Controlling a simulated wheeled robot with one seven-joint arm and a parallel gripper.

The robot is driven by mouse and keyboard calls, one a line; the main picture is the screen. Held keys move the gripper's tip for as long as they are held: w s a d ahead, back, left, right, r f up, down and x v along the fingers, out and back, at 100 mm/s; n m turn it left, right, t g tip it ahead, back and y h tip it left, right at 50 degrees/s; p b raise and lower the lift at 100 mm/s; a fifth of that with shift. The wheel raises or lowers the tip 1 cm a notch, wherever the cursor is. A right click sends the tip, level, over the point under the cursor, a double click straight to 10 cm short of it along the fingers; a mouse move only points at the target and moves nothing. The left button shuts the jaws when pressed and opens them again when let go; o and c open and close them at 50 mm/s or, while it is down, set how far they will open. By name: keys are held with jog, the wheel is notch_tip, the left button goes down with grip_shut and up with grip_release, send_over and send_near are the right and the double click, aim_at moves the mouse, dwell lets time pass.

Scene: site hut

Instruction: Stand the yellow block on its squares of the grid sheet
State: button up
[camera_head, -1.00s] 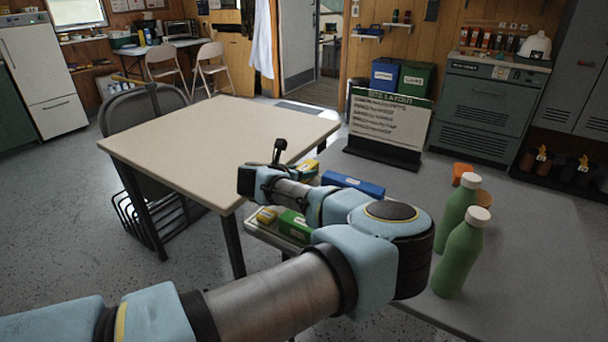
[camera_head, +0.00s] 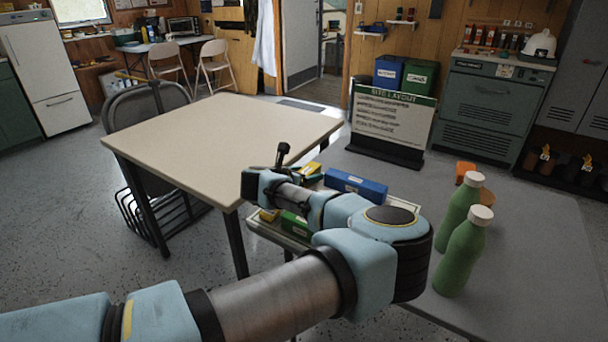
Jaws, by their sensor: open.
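My arm reaches across the lower middle and folds back to its wrist. My gripper (camera_head: 282,153) is mostly hidden there; only a dark part sticks up behind the wrist. One yellow piece (camera_head: 311,168) shows just beyond the wrist. Another small yellow piece (camera_head: 267,215) lies on the near side, beside a green block (camera_head: 294,225). I cannot tell which is the yellow block. A long blue block (camera_head: 356,187) lies right of the wrist. A pale edge (camera_head: 403,204) shows right of it, perhaps the grid sheet; its squares are hidden by my arm.
Two green bottles with white caps (camera_head: 463,252) stand on the grey table (camera_head: 540,250) at right, with orange cups (camera_head: 465,172) behind. A site layout board (camera_head: 390,125) stands at its back. A beige table (camera_head: 220,145) at left is bare. A chair (camera_head: 145,105) stands beside it.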

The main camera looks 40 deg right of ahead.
jog(key=b+v, duration=0.2)
jog(key=v, duration=1)
